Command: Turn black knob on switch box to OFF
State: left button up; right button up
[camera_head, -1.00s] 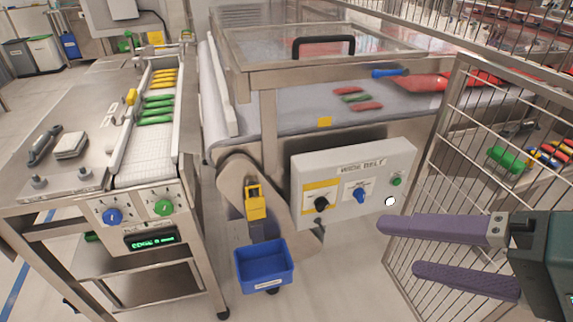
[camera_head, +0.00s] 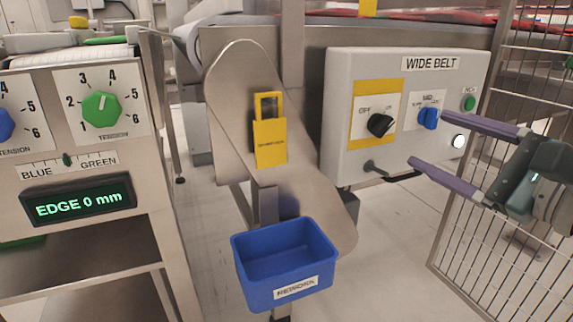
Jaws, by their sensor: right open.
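The grey switch box (camera_head: 343,97) labelled WIDE BELT is on the machine's front, right of centre. Its black knob (camera_head: 380,125) sits on a yellow plate (camera_head: 360,137) with OFF at the upper left and another mark at the upper right. The knob's grip is tilted; which mark it points to I cannot tell for sure. My right gripper (camera_head: 428,140) is open, its two purple fingers pointing left in front of the box's right part. It is to the right of the black knob, with nothing between the fingers. My left gripper is not in view.
A blue knob (camera_head: 429,118), a green button (camera_head: 469,103) and a white button (camera_head: 459,141) share the box. A dark handle (camera_head: 392,176) juts out below. A yellow padlock tag (camera_head: 270,141) and a blue bin (camera_head: 284,262) are left. A wire fence (camera_head: 470,235) borders the right.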

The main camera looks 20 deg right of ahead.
aim_at(387, 128)
jog(key=shift+m+h, duration=0.3)
jog(key=shift+m, duration=0.3)
jog(key=w, duration=0.3)
jog(key=w+f+b, duration=0.1)
jog(key=w, duration=0.2)
jog(key=w+f+b, duration=0.1)
jog(key=w, duration=0.2)
jog(key=shift+w+d, duration=0.15)
jog(key=shift+w, duration=0.15)
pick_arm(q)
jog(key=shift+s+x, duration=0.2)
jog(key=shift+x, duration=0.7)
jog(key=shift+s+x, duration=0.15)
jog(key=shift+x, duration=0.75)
pick_arm(e)
jog(key=shift+w, duration=0.65)
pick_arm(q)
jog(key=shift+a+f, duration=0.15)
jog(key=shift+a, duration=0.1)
pick_arm(e)
jog(key=shift+c, duration=0.2)
grip_shut()
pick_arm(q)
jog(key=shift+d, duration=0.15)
